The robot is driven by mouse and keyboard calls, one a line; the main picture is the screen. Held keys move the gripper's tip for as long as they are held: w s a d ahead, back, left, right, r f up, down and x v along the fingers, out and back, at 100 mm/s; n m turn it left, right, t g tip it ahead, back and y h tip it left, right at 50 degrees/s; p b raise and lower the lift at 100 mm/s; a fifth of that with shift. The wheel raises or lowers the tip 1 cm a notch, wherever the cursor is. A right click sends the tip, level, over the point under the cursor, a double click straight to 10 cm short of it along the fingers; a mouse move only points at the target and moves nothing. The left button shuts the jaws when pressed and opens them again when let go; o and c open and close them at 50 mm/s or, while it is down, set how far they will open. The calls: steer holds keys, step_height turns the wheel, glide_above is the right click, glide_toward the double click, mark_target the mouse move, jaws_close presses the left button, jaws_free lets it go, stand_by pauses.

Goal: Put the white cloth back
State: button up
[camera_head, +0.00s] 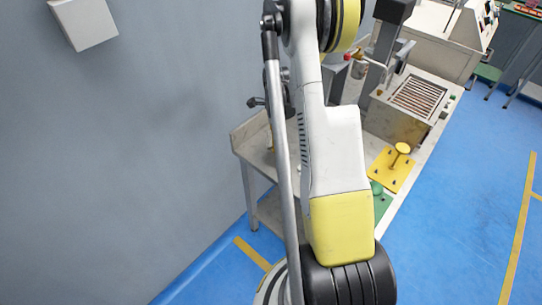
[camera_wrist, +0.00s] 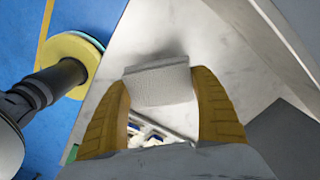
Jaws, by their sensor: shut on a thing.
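In the wrist view, the white cloth (camera_wrist: 158,85) shows as a pale grey-white folded piece with a fine weave. My gripper (camera_wrist: 161,90) has its two yellow ribbed fingers shut on it, one at each side. A pale, stained worktop (camera_wrist: 135,45) lies behind the cloth; whether the cloth touches it I cannot tell. In the head view my arm hides the gripper and the cloth.
In the head view a metal workbench (camera_head: 252,142) stands along the grey wall. On it are a yellow plate with a knob (camera_head: 388,172) and a grilled machine (camera_head: 415,97). Small blue and white items (camera_wrist: 150,137) show between the fingers. Blue floor (camera_head: 455,210) is clear at right.

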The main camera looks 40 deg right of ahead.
mark_target(271, 156)
steer(key=shift+s+a+f, duration=0.1)
steer(key=shift+a+f, duration=0.35)
steer(key=shift+a, duration=0.2)
steer(key=shift+s+a+f, duration=0.1)
steer(key=shift+a+f, duration=0.3)
steer(key=shift+a, duration=0.2)
steer(key=shift+f+b, duration=1)
steer(key=shift+f, duration=0.85)
steer(key=shift+f, duration=0.25)
steer(key=o, duration=1.2)
steer(key=shift+r, duration=0.1)
steer(key=shift+c, duration=0.2)
